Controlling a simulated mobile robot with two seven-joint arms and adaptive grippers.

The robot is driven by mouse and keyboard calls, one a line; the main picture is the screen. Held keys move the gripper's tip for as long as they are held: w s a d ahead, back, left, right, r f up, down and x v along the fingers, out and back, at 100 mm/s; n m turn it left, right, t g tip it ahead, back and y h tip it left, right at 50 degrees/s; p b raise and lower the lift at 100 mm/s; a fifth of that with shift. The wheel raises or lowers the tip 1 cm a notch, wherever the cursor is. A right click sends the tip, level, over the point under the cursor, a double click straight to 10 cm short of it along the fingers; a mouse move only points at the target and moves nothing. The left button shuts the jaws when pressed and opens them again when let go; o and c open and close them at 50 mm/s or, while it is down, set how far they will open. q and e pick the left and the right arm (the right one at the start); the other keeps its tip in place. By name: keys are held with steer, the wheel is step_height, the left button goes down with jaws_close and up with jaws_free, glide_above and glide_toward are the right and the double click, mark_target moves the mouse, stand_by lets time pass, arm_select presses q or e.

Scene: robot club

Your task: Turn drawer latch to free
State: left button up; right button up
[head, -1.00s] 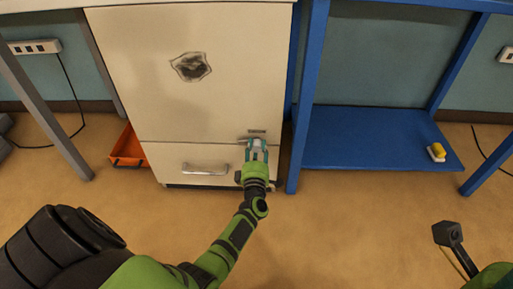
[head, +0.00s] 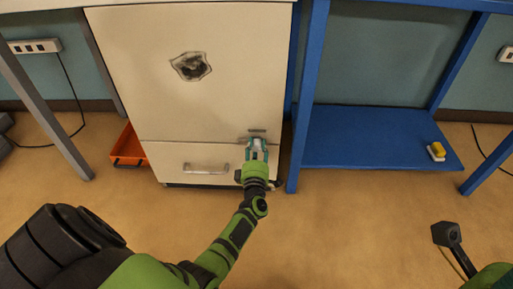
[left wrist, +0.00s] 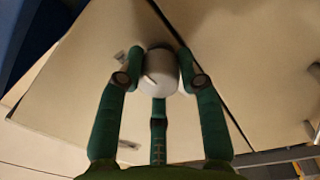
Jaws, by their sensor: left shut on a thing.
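My right gripper is not in view.
A small dark plate (head: 257,131) sits just above my left gripper. An orange bin (head: 127,147) stands left of the cabinet (head: 150,100). A blue bench (head: 360,140) stands to the right, with a yellow and white object (head: 437,151) on its low shelf. Open floor lies in front.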

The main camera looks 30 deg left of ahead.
arm_select(q)
steer(key=o, duration=1.1)
steer(key=shift+s+d+f, duration=0.1)
steer(key=shift+s+d, duration=0.2)
steer(key=shift+s, duration=0.15)
steer(key=v, duration=1.1)
steer(key=shift+w, duration=0.1)
